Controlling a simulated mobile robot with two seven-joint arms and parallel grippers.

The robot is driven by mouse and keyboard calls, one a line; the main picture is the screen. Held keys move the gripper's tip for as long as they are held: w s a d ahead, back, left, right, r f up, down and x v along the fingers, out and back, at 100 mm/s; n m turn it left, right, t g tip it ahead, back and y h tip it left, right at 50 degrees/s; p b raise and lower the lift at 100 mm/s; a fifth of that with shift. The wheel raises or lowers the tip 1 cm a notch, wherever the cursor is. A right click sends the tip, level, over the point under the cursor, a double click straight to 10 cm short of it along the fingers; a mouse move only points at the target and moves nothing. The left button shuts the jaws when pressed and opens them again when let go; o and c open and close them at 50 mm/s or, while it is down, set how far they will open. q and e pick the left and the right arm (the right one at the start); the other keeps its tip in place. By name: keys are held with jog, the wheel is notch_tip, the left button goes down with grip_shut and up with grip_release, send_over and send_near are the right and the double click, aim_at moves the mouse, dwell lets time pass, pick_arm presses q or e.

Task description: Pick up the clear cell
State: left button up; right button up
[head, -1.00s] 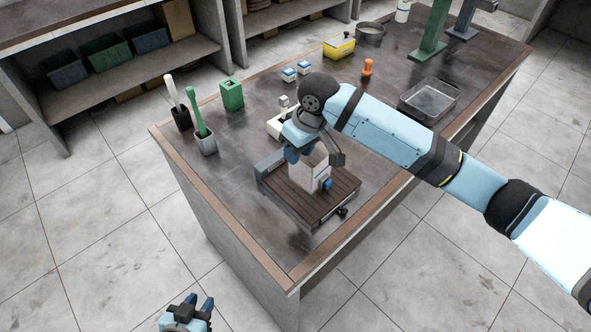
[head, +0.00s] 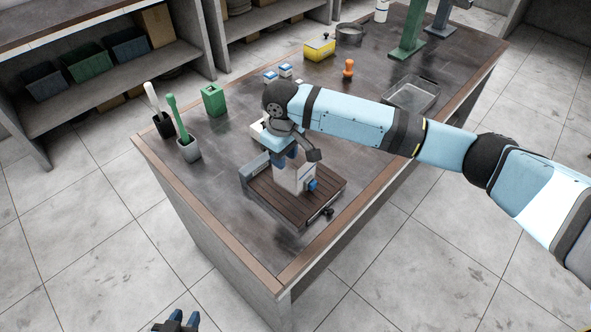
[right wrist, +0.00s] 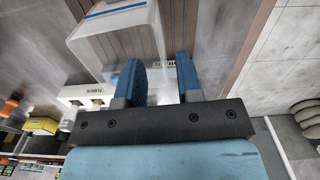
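The clear cell (head: 293,181) is a pale, see-through box with a blue knob on its front. It stands upright on a brown slatted platform (head: 262,200). My right gripper (head: 285,158) is at the cell's upper part, pointing down and partly hiding it. In the right wrist view, the right gripper's blue fingers (right wrist: 160,80) stand apart, and the cell (right wrist: 115,35), with a blue line, shows beyond and left of them. I cannot tell whether they touch it. My left gripper (head: 182,320) is open and empty at the bottom edge, away from the bench.
A small black knob (head: 328,212) sticks out at the platform's front. The bench's near-left corner is clear.

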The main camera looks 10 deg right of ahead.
notch_tip(320, 180, down, 5)
jog(key=shift+s+p, duration=0.1)
jog(key=shift+p, duration=0.25)
grip_shut()
jog(key=shift+r, duration=0.1)
